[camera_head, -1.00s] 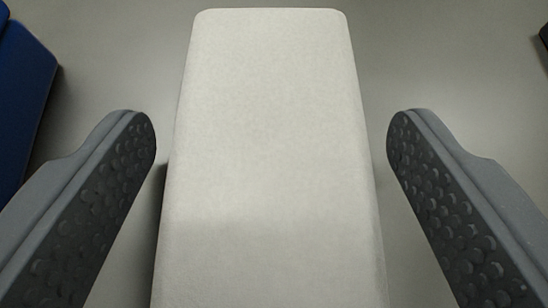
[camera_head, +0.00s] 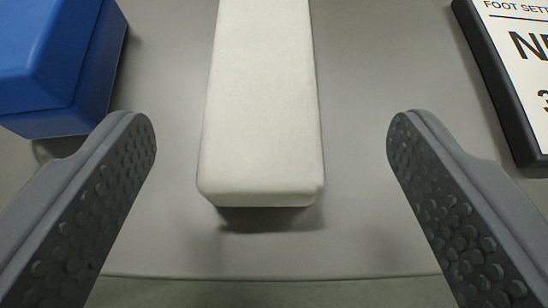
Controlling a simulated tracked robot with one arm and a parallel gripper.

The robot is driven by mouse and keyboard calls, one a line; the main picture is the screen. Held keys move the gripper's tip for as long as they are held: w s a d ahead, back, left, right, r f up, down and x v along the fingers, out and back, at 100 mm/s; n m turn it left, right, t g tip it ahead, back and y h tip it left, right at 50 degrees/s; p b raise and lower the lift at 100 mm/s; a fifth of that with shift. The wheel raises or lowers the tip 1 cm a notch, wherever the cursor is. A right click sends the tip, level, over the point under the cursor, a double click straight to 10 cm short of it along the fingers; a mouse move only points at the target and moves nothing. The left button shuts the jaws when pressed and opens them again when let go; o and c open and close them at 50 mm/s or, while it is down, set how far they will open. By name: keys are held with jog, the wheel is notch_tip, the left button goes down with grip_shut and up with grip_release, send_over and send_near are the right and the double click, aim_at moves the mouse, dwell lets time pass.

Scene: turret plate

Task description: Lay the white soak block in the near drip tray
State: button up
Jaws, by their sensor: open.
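The white soak block (camera_head: 262,100) lies on a grey plate in the upper middle of the view, its near end face showing and its far end cut off by the top edge. My gripper (camera_head: 271,135) is open, with one dark, studded finger on each side of the block. There is a clear gap between each finger and the block, and nothing is held. The near drip tray is not seen in this view.
A blue block-like object (camera_head: 60,65) stands at the upper left, close to the left finger. A dark-edged sign (camera_head: 515,60) with printed letters is at the upper right. The grey plate (camera_head: 350,230) is bare in front of the block and ends at a near edge.

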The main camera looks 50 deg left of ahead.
jog(key=shift+v, duration=2.5)
jog(key=shift+w+r, duration=0.1)
